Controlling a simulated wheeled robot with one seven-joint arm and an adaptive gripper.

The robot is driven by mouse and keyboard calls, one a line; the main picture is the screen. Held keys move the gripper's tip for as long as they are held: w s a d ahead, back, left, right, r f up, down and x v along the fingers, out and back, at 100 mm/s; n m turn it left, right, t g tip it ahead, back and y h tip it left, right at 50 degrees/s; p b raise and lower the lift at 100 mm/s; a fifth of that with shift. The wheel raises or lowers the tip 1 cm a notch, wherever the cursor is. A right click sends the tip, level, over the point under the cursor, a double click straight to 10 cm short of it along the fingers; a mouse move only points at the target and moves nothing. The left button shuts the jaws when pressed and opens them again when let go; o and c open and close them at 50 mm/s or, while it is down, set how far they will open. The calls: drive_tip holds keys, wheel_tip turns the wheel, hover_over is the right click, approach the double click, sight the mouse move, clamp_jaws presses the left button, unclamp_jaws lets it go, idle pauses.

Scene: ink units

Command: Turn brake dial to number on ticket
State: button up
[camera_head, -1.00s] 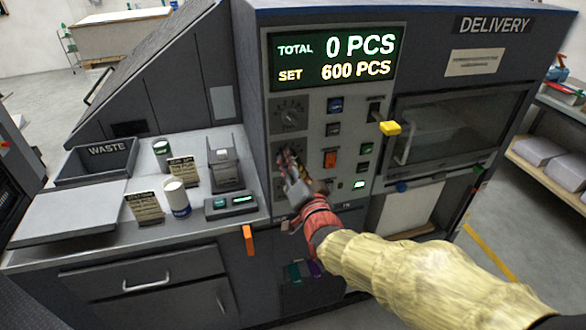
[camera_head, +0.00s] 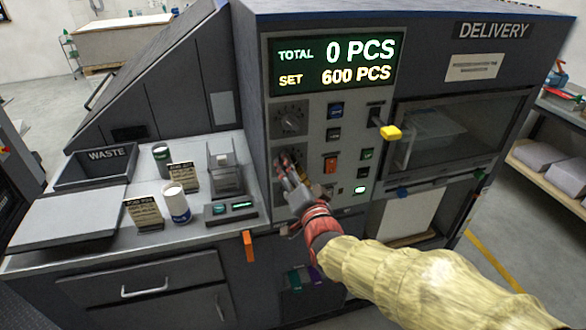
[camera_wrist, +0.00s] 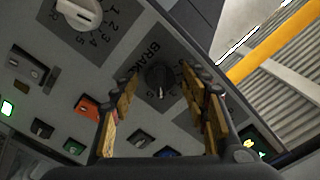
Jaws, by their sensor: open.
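The brake dial (camera_wrist: 160,80) is a dark round knob on the grey panel, with "BRAKE" lettering beside it in the wrist view. My gripper (camera_wrist: 164,88) is open, its two tan-padded fingers on either side of the knob; I cannot tell whether they touch it. In the head view my gripper (camera_head: 283,163) is at the panel's left column and hides the dial there. Two tan cards, a front one (camera_head: 145,213) and a rear one (camera_head: 184,177), stand on the counter; their writing is too small to read. I cannot tell which is the ticket.
A white knob (camera_wrist: 80,12) with a numbered scale is near the brake dial. An upper dial (camera_head: 290,118), an orange switch (camera_head: 330,163) and a yellow-handled lever (camera_head: 390,132) are on the panel. A white-and-blue can (camera_head: 177,203) and a small printer-like device (camera_head: 226,172) stand on the counter.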

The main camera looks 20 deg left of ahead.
idle(0.3)
drive_tip(key=v, duration=1.2)
drive_tip(key=shift+a, duration=0.1)
wheel_tip(320, 180, down, 10)
drive_tip(key=s+n+g+h, duration=0.2)
drive_tip(key=s+n+g, duration=0.1)
drive_tip(key=g, duration=0.1)
drive_tip(key=s+d+f+n+g+h, duration=0.2)
drive_tip(key=s+d+f+g+h, duration=0.15)
drive_tip(key=s+d, duration=0.35)
drive_tip(key=s+d+r+h, duration=0.1)
drive_tip(key=s+d+r, duration=0.2)
drive_tip(key=d, duration=0.4)
drive_tip(key=s+d+r+m+g+h, duration=0.1)
drive_tip(key=s+d+r, duration=0.2)
drive_tip(key=d, duration=0.5)
drive_tip(key=s+d+r+m+g+h, duration=0.1)
drive_tip(key=s+d+r+h, duration=0.1)
drive_tip(key=d, duration=0.6)
drive_tip(key=shift+s+d+r, duration=0.25)
drive_tip(key=shift+s+r, duration=0.35)
drive_tip(key=shift+s, duration=0.55)
